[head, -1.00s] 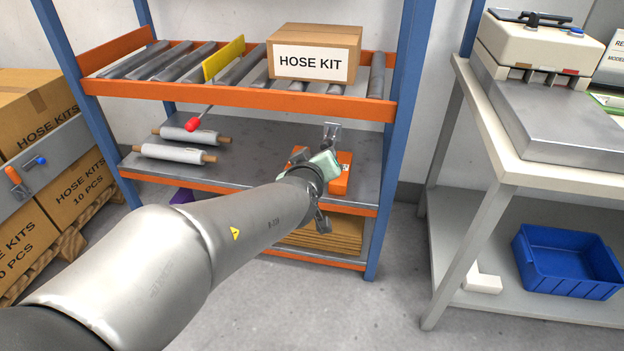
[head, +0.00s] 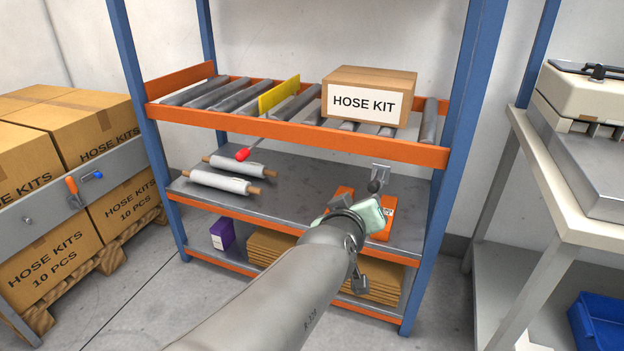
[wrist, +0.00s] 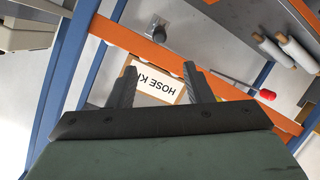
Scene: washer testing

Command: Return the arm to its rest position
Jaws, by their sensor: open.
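My arm reaches from the bottom of the head view toward the shelf rack. My gripper's pale green body (head: 368,214) is in front of the middle shelf. Its fingers are largely hidden in that view. In the wrist view my gripper (wrist: 159,70) shows two dark fingers spread apart with nothing held between them. The HOSE KIT box (wrist: 158,87) shows upside down beyond the fingers, and it sits on the top roller shelf in the head view (head: 368,97).
The rack has blue posts (head: 463,150) and an orange front rail (head: 300,132). The middle shelf (head: 300,175) holds white rolls (head: 222,181) and an orange item (head: 384,226) close to my gripper. Stacked cartons (head: 85,125) stand left; a bench (head: 570,215) stands right.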

